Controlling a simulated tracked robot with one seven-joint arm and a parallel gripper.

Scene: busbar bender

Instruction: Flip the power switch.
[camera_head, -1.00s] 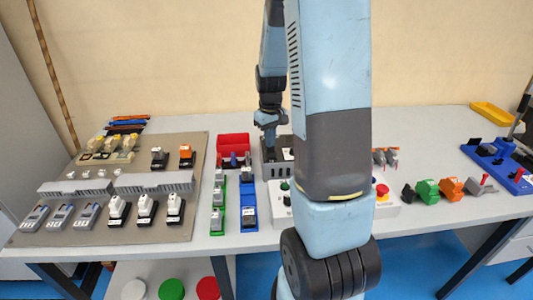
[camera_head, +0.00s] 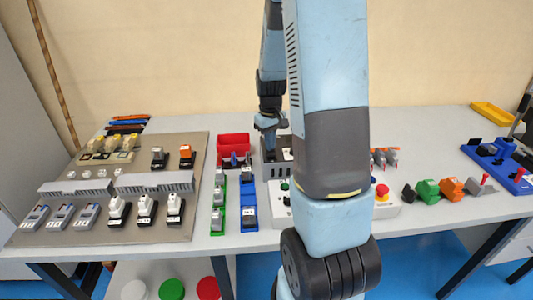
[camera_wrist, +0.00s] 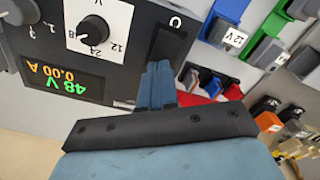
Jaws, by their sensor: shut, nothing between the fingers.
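The dark power supply (camera_head: 269,171) stands at the back of the table, partly hidden by my arm. In the wrist view its front (camera_wrist: 125,62) has a display reading 48 V and 0.00 A and a voltage knob (camera_wrist: 93,30). The power switch (camera_wrist: 170,45) is a black rocker beside the knob, with an O mark near one end. My gripper (camera_wrist: 157,72) is shut and empty, its blue fingertips right at the near end of the switch. I cannot tell whether they touch it. The gripper also shows over the supply in the head view (camera_head: 270,147).
A red bin (camera_head: 233,142) stands left of the supply. Blue modules (camera_head: 248,205) and green modules (camera_head: 218,205) are in front of it. A board with several devices (camera_head: 60,185) lies at left. A red emergency button (camera_head: 382,190) is at right.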

